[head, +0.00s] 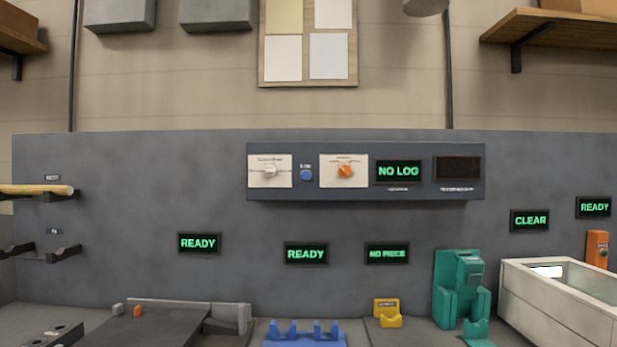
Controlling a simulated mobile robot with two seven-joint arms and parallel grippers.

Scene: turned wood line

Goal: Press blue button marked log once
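The blue button (306,175) is a small round button on the dark control panel (370,211) mounted on the grey back wall. A small label sits just above it, too small to read surely. The button lies between a white plate with a pale knob (269,171) and a white plate with an orange knob (345,171). To their right a display (398,171) reads NO LOG in green. Neither of my grippers shows in the head view, and nothing covers the button.
Several green-lit displays on the wall read READY, NO PIECE and CLEAR. Below stand a blue rack (305,335), a yellow holder (388,314), a teal fixture (458,285) and a white bin (560,310). A wooden rod (35,190) rests on wall hooks at left. The space before the panel is clear.

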